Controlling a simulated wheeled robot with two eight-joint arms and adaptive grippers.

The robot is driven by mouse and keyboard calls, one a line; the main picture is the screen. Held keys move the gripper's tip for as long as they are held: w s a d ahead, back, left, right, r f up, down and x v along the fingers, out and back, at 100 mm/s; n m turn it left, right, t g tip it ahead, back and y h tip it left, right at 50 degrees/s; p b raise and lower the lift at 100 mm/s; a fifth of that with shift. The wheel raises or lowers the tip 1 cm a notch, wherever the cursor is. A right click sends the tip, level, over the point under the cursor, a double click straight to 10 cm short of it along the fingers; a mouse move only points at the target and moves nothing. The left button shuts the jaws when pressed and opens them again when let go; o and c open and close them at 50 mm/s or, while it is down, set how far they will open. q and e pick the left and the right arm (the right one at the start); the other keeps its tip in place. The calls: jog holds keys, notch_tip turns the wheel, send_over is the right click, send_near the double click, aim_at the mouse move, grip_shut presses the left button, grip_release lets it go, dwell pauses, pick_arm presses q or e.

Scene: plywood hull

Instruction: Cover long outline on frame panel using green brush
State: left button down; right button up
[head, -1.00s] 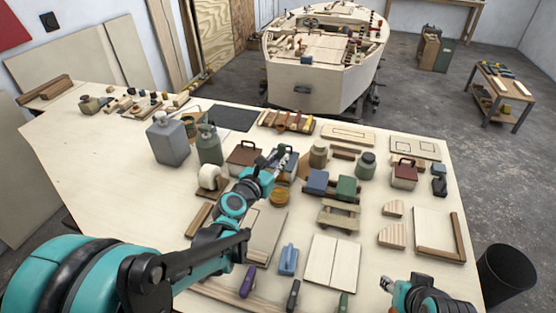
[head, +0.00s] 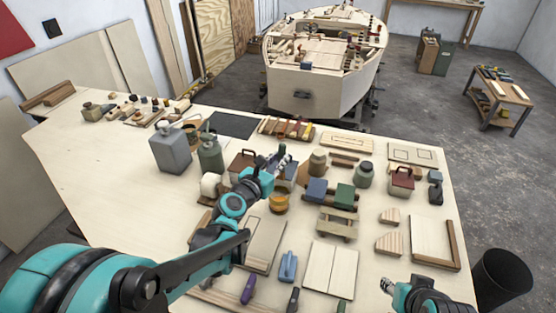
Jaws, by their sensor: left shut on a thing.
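My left gripper (head: 279,160) is over the middle of the workbench, near the brown toolbox. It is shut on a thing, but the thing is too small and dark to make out. A pale panel with a long rectangular outline (head: 345,141) lies flat at the bench's back edge, right of and beyond the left gripper. Several brushes or similar tools lie on a rack (head: 287,129) left of that panel; I cannot pick out a green brush. My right gripper (head: 388,286) is low over the front right of the bench, and its fingers are too small to read.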

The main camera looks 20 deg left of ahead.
pick_arm(q)
jog(key=s+d+r+p, duration=0.2)
jog(key=s+p, duration=0.1)
jog(key=s, duration=0.5)
jog(key=shift+s+d, duration=0.25)
jog(key=shift+s, duration=0.05)
pick_arm(e)
notch_tip(320, 180, up, 4)
jog(key=shift+f, duration=0.25)
